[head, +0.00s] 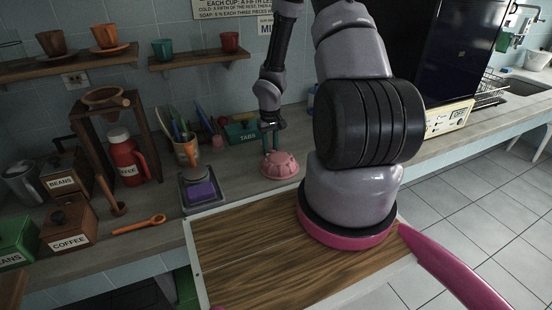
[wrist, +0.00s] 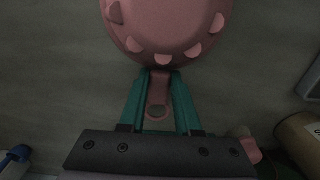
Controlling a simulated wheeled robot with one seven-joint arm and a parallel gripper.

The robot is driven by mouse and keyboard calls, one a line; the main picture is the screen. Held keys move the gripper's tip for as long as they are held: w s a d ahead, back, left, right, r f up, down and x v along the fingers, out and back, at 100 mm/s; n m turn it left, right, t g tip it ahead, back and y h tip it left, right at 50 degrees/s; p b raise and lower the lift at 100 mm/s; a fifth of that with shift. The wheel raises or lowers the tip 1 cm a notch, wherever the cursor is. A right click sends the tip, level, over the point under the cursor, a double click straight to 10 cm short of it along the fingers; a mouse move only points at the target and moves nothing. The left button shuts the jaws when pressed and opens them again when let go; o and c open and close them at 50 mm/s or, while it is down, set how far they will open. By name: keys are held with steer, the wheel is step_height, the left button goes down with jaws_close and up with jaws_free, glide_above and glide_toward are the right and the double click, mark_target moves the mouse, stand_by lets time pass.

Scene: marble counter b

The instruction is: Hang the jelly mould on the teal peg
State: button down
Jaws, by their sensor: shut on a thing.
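The jelly mould (head: 280,167) is a pink, ribbed dome over the back counter, left of my arm's large links. I cannot tell whether it touches the counter. In the wrist view the mould (wrist: 163,28) fills the top middle, and its flat tab with a hole points toward my gripper. My gripper (head: 270,148) has teal fingers, which also show in the wrist view (wrist: 158,84) on both sides of the tab, shut on it. I cannot make out the teal peg in either view.
A dark scale (head: 199,190), a utensil cup (head: 186,152) and a teal TABS box (head: 242,132) stand near the mould. A red coffee flask (head: 127,158) and a wooden stand are further left. A cream appliance (head: 448,119) is at right. The wooden board (head: 250,260) in front is bare.

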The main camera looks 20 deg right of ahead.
mark_target(270, 150)
step_height(270, 150, up, 10)
stand_by(0.5)
stand_by(0.8)
